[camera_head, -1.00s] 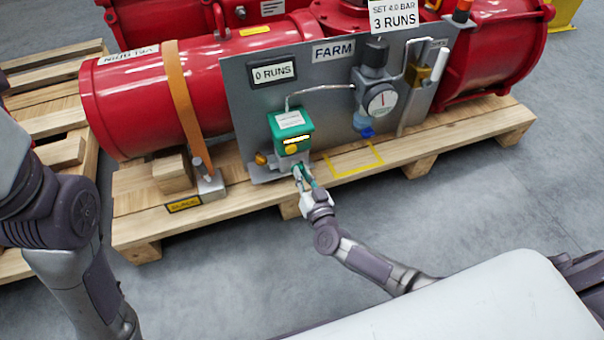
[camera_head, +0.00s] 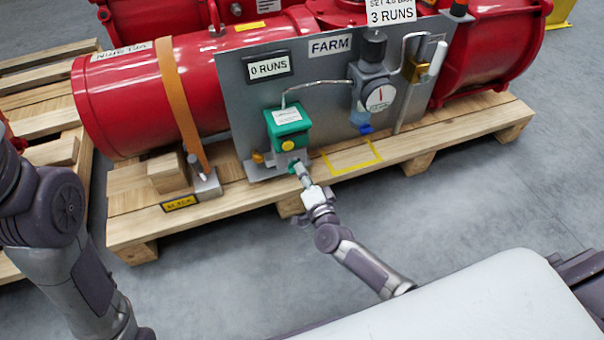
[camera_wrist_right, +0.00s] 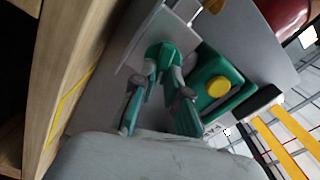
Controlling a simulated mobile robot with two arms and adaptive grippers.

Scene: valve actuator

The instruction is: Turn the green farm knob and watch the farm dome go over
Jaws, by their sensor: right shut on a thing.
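The green farm knob (camera_head: 295,166) sits low on the grey FARM panel, just below a green box (camera_head: 288,128) with a round yellow dome or button (camera_head: 288,145) on its front. My right gripper (camera_head: 299,171) is shut on the knob and partly hides it. In the right wrist view the fingers (camera_wrist_right: 162,75) lie on both sides of the green knob (camera_wrist_right: 161,54), and the yellow dome (camera_wrist_right: 219,87) shows to the right. My left arm shows at the left edge, but its gripper is out of view.
The grey panel (camera_head: 236,100) carries a "0 RUNS" display (camera_head: 269,67) and a pressure gauge (camera_head: 379,96). Red cylinders (camera_head: 130,100) lie behind it on a wooden pallet (camera_head: 230,201). An orange strap and metal foot (camera_head: 207,187) stand left of the knob. The grey floor in front is clear.

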